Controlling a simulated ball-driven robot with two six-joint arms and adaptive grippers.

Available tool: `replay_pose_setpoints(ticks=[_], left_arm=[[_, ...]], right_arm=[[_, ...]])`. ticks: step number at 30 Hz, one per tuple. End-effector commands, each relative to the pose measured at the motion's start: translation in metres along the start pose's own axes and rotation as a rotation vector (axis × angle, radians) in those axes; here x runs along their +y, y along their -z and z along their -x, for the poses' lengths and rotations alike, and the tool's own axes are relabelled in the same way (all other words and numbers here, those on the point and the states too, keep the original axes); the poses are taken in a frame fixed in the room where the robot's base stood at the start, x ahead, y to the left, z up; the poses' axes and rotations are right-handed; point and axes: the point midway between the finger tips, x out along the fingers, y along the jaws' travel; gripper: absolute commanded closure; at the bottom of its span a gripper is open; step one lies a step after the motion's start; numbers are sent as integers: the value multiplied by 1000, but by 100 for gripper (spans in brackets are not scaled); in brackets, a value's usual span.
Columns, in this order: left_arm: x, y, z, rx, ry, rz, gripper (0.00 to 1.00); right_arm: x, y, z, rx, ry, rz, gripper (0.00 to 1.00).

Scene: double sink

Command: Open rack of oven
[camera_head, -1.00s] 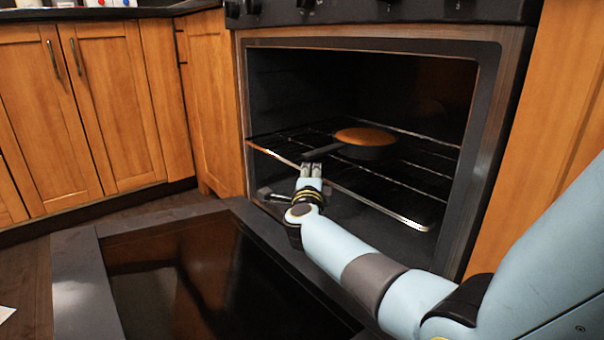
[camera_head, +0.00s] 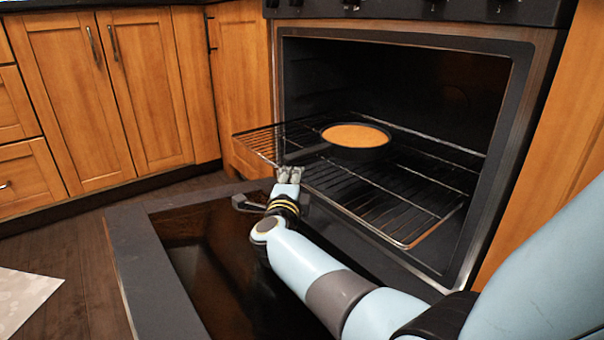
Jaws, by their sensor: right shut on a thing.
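The oven (camera_head: 400,80) stands open, its door (camera_head: 165,285) folded down flat in front. A wire rack (camera_head: 375,200) sticks out of the oven over the door, farther out at its left end than at its right. My left gripper is not in view.
Wooden cabinets (camera_head: 140,90) stand left of the oven, and a wooden panel borders it at right. A pale mat (camera_head: 25,298) lies on the dark floor at lower left. The open door covers the floor in front of the oven.

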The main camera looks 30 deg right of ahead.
Motion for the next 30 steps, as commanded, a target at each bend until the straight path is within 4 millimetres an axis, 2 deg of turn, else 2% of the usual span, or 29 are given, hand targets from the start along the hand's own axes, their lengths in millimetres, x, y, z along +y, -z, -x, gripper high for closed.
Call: replay_pose_setpoints(ticks=[1,15,16,18,30], left_arm=[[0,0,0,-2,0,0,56],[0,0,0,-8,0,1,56],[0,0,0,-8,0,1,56],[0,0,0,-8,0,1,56],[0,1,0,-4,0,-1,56]], right_arm=[[5,0,3,1,-9,1,100],[6,-2,5,1,-9,2,100],[6,-2,5,1,-9,1,86],[5,-2,5,1,-9,1,79],[3,-2,9,0,-4,1,79]])
